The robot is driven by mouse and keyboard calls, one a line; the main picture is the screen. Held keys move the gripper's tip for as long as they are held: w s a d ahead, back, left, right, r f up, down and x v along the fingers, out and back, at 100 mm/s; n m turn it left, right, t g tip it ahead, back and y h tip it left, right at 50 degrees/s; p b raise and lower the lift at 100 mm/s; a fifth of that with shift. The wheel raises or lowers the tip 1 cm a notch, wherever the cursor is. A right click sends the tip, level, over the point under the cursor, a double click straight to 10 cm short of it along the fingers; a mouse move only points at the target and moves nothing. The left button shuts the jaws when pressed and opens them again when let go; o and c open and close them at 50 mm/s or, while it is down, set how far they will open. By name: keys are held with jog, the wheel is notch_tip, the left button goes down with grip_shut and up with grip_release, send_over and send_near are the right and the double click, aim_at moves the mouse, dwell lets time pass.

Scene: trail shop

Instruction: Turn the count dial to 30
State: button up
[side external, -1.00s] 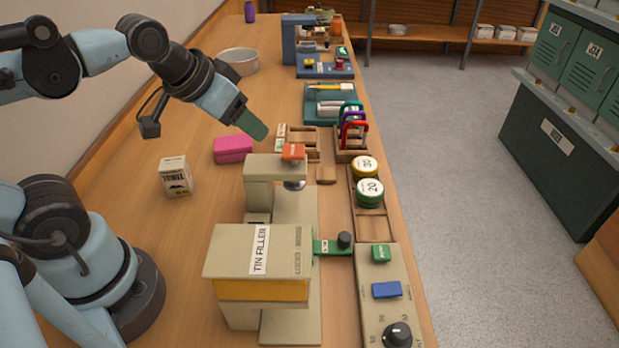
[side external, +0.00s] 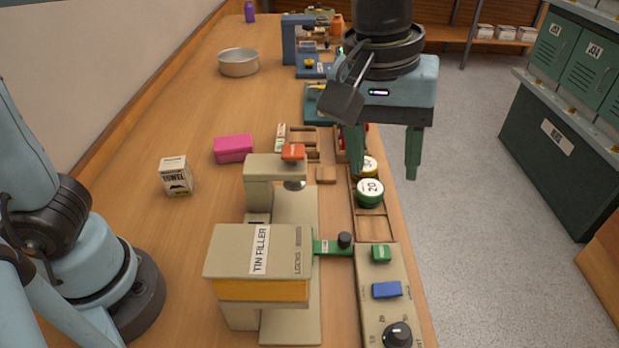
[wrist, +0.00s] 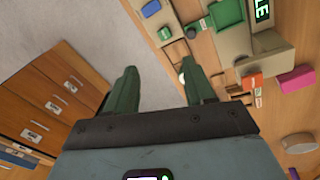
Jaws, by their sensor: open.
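The count dial (side external: 397,335) is a black round knob on the beige control panel (side external: 372,265) at the bottom of the side view. Number marks stand around it, too small to read surely. The panel also bears a green button (side external: 381,253) and a blue button (side external: 387,290). The beige tin filler (side external: 235,258) stands left of the panel. My gripper (side external: 385,165) is open and empty, pointing down, above the lids and the table's right edge, well behind the dial. In the wrist view its two green fingers (wrist: 160,88) are spread apart.
Green and yellow lids marked 20 (side external: 370,188) and 30 sit in a wooden rack (side external: 375,230) below my gripper. A black-knobbed green lever (side external: 344,240) sticks out beside the panel. A pink box (side external: 233,149) and small carton (side external: 175,177) stand left.

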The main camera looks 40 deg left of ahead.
jog(key=s+d+f+n+g+y, duration=0.1)
jog(key=s+d, duration=0.1)
jog(key=d, duration=0.3)
jog(key=s+d+f+n+g, duration=0.1)
jog(key=s+d+f, duration=0.15)
jog(key=d, duration=0.35)
send_near(402, 331)
jog(key=f, duration=0.8)
jog(key=shift+s+d+f, duration=0.1)
jog(key=shift+s+f, duration=0.15)
jog(key=shift+f, duration=0.05)
jog(key=shift+c, duration=0.2)
jog(key=shift+y, duration=0.3)
grip_shut()
